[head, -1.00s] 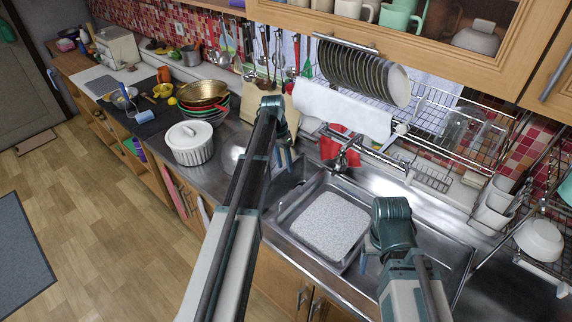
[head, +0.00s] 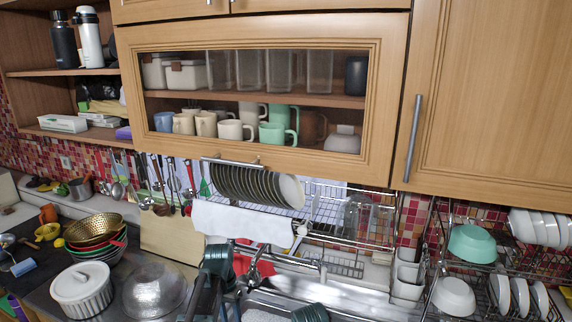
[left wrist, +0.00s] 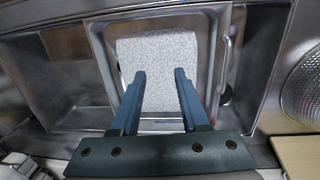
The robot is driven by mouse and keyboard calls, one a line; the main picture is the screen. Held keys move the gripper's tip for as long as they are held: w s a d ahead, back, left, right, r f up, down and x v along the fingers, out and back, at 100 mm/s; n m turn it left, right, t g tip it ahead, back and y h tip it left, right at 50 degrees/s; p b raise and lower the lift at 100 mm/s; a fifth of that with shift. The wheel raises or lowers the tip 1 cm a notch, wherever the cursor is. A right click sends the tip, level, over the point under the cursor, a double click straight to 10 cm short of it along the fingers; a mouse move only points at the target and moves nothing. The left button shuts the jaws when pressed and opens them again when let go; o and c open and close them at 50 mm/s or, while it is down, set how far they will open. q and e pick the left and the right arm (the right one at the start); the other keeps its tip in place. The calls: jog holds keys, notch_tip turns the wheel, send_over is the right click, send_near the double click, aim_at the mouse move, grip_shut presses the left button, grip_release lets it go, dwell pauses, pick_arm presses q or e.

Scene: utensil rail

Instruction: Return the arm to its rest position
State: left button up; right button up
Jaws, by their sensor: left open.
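My left gripper (left wrist: 160,74) is open, with its two blue fingers apart and nothing between them in the left wrist view. It hangs above the metal sink, over a speckled pale slab (left wrist: 172,50) in the basin. In the head view only part of my left arm shows at the bottom edge, in front of the tap, and its fingers are not clear. A small teal part of my right arm shows at the bottom edge; its gripper is out of view. Several utensils (head: 160,185) hang from the rail on the tiled wall.
A white lidded pot (head: 82,290), a glass dome (head: 154,290) and stacked bowls (head: 95,232) stand on the counter at left. A plate rack (head: 245,185) and a white towel (head: 238,220) hang behind the sink. A wooden wall cabinet (head: 365,170) overhangs the counter.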

pick_arm(q)
jog(key=s+d+f+y+b, duration=0.1)
jog(key=s+d, duration=0.5)
jog(key=s, duration=0.3)
jog(key=s+d+f+y+b, duration=0.1)
jog(key=s+d+f, duration=0.1)
jog(key=s+d, duration=0.3)
jog(key=s, duration=0.4)
jog(key=shift+d+t, duration=0.35)
jog(key=shift+t, duration=0.05)
